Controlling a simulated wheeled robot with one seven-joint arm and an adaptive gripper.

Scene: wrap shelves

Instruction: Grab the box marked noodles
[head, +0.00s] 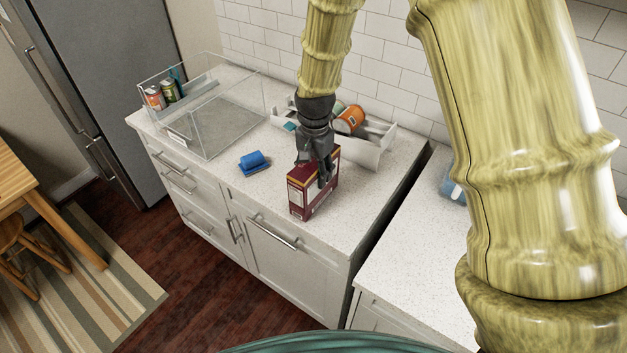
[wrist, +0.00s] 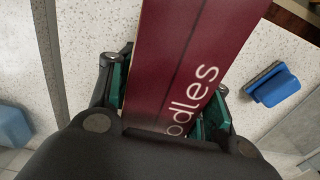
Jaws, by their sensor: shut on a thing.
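The noodles box (head: 301,199) is a dark red carton with yellow edging on the counter, near its front edge. In the wrist view the box (wrist: 190,50) fills the middle, and the white letters "odles" show on its side. My gripper (head: 326,172) comes down from above and is shut on the box. In the wrist view its fingers (wrist: 165,100) lie on either side of the carton. The box looks upright. I cannot tell whether its base touches the counter.
A blue brush-like object (head: 254,162) lies left of the box. A clear bin (head: 213,138) with cans (head: 161,95) stands further left. A white tray (head: 372,155) holding an orange jar (head: 349,119) is close behind. A dark gap (head: 400,205) splits the counters. Bare counter (head: 255,200) lies left of the box.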

